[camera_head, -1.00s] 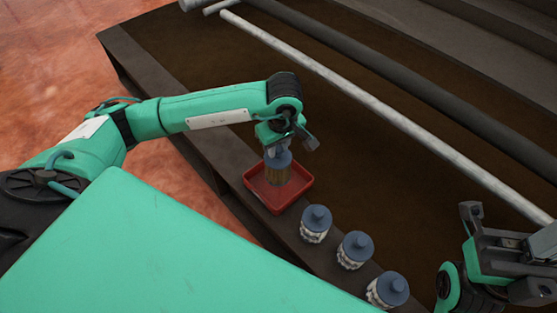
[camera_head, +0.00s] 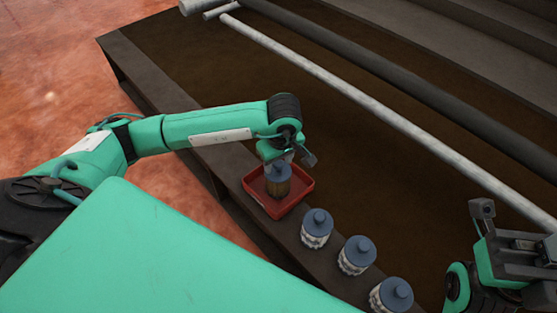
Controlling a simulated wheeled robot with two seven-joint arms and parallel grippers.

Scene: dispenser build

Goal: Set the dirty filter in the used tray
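The dirty filter (camera_head: 278,186), a brownish cylinder with a blue-grey cap, is upright inside the red used tray (camera_head: 262,208). It looks set down on the tray floor, though its base is partly hidden by the tray's near wall. My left gripper (camera_head: 285,159) is right at the filter's cap, reaching down from above and behind it. Its fingertips are mostly hidden, so I cannot tell whether they still grip the cap. My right gripper (camera_head: 520,258) is at the lower right, far from the tray, with nothing visible in it. Its fingers do not show clearly.
Three filters with blue-grey caps and white bodies (camera_head: 316,229), (camera_head: 356,256), (camera_head: 391,295) stand in a row on the dark ledge, right of the tray. A long pale pipe (camera_head: 380,110) runs diagonally behind. The brown floor between pipe and ledge is clear.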

